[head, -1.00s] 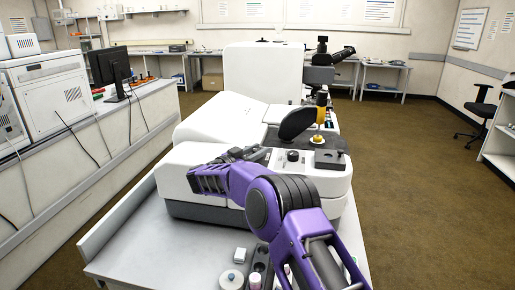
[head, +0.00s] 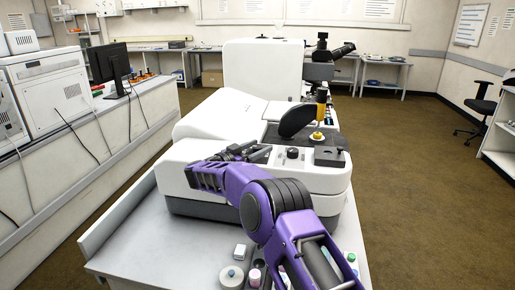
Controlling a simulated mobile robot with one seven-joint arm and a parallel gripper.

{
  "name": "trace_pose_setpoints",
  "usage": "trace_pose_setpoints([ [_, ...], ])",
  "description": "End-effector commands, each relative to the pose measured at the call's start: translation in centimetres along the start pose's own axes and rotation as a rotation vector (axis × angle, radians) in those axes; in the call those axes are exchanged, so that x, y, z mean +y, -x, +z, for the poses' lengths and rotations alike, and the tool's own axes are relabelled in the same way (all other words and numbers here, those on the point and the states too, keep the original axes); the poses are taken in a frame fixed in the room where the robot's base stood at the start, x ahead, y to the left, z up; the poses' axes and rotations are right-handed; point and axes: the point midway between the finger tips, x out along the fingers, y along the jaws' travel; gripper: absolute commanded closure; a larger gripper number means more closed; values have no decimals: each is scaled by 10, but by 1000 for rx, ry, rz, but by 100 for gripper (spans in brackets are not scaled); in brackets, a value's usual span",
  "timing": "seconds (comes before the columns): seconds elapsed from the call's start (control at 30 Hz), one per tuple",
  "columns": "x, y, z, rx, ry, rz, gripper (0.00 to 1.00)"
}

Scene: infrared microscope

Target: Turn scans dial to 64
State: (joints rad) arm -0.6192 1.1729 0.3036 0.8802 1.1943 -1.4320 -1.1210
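The infrared microscope (head: 185,188) is a large white instrument with a dark grey base on the table. A round black knob (head: 292,154) stands on its light top panel; I cannot read any label or number, so I cannot tell whether it is the scans dial. My gripper (head: 262,150) is over the front top of the microscope, to the left of this knob and apart from it in the picture. The dark fingers are small and seen from behind, so their opening is unclear. My purple arm and gripper hide part of the front panel.
A black block (head: 329,157) sits right of the knob. Behind are a dark oval disc (head: 297,122), a yellow-white part (head: 317,136) and the eyepieces (head: 342,50). A round white container (head: 232,277) and small bottles stand on the grey table (head: 135,247) at the front.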

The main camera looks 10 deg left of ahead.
Motion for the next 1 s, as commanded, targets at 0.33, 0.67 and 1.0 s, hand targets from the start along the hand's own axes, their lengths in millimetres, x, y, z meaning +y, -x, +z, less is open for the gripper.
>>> trace_pose_setpoints([
  [0.33, -1, 14, 0, 0, 1, -2, 28],
  [0.67, -1, 90, 0, 0, 0, -4, 28],
  [1.0, -1, 159, 0, 0, -1, -2, 28],
])
